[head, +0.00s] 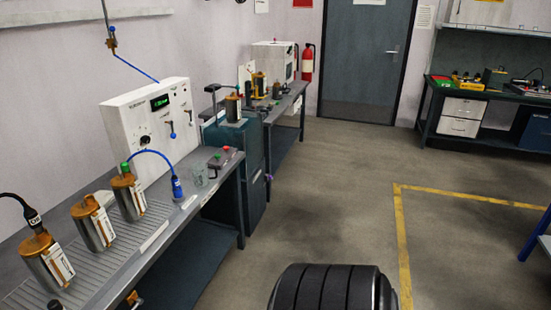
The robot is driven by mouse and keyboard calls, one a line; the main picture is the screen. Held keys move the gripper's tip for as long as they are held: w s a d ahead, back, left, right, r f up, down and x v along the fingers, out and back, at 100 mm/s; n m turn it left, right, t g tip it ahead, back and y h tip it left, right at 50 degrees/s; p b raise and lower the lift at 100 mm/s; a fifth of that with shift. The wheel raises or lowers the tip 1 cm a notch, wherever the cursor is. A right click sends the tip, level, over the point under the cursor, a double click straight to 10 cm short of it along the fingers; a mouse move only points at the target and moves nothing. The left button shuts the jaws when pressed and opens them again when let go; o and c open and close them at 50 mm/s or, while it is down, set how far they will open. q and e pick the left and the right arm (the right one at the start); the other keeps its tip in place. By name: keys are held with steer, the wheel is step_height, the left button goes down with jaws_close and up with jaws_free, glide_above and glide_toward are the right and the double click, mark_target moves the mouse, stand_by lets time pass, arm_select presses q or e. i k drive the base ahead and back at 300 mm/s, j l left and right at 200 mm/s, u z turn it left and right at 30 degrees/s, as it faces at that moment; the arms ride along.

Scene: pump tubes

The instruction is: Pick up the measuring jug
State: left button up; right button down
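Neither of my grippers shows in the head view.
Several metal cylinders with copper-coloured tops, one of them here (93,224), stand on the near bench. A white control box (150,130) is behind them. A dark green cabinet (252,170) stands past the bench. The floor (330,195) to the right is clear.

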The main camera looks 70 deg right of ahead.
mark_target(205, 174)
steer(key=z, duration=1.75)
